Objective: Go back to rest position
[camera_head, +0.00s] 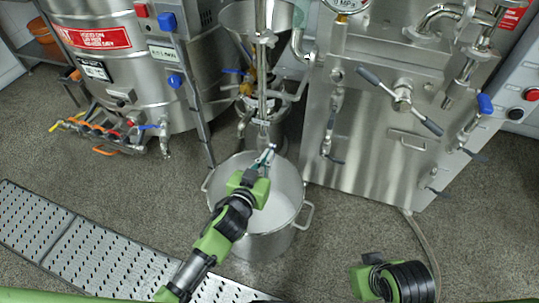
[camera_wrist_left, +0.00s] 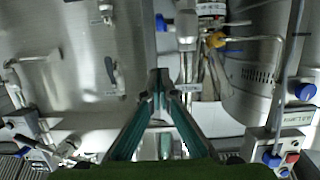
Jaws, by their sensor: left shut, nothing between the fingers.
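My left gripper (camera_head: 265,157) reaches in from the lower left and hangs above the open steel pot (camera_head: 262,243) in the head view. Its fingers also show in the left wrist view (camera_wrist_left: 159,78), with the tips together and nothing between them. The pot has two side handles and stands on the floor; its inside looks pale. Part of my right arm (camera_head: 400,281) shows at the lower right of the head view; its fingers are not visible.
The colloid mill (camera_head: 265,80) with its funnel stands right behind the pot. A large steel tank (camera_head: 135,70) is at the left, and a steel cabinet with lever handles (camera_head: 385,130) at the right. A perforated metal grating (camera_head: 85,250) lies on the floor at lower left.

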